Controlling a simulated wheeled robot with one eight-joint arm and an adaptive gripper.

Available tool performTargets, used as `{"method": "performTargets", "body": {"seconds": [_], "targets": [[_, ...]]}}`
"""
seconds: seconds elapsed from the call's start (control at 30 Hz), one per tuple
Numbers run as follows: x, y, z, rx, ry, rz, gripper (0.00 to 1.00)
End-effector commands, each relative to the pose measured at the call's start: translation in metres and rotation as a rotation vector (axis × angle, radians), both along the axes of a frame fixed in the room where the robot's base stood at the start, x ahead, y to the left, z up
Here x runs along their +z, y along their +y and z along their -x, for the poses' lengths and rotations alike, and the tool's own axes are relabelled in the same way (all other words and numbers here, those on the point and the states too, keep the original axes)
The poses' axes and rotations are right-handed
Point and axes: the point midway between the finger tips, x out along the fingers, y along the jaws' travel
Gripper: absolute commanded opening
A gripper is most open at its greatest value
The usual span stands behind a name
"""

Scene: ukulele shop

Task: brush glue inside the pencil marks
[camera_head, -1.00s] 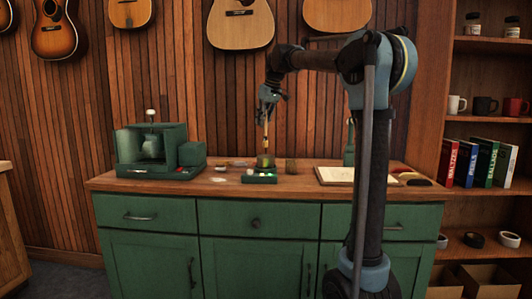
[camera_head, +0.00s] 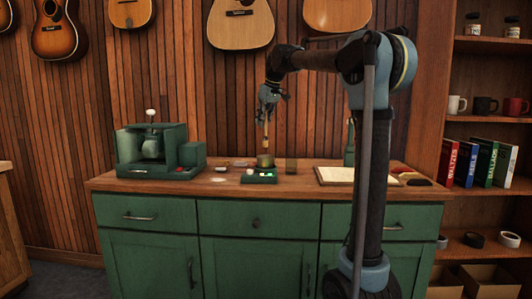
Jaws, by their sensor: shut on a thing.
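My gripper (camera_head: 268,97) is above the middle of the wooden counter, pointing down. It is shut on a thin upright brush (camera_head: 265,134) with a pale handle. The brush's lower end meets a small glass-like pot (camera_head: 265,161) that stands at a green tray (camera_head: 259,176); whether the bristles are inside the pot is too small to tell. Small pale items lie on the tray. A light, flat oval piece (camera_head: 219,180) lies on the counter left of the tray. No pencil marks can be made out at this size.
A green machine (camera_head: 157,150) stands at the counter's left. A small brownish block-like thing (camera_head: 291,166), an open book (camera_head: 337,176) and a green bottle (camera_head: 349,146) are to the right. Guitars (camera_head: 240,24) hang on the wall behind. The counter (camera_head: 215,192) is clear along its front edge.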

Motion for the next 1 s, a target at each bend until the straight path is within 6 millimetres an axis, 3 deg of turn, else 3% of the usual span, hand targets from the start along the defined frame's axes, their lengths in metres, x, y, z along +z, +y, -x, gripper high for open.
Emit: {"method": "performTargets", "body": {"seconds": [0.43,1.0], "targets": [[0.004,0.0,0.0,0.0,0.0,0.0,0.0],[0.04,0.0,0.0,0.0,0.0,0.0,0.0]]}}
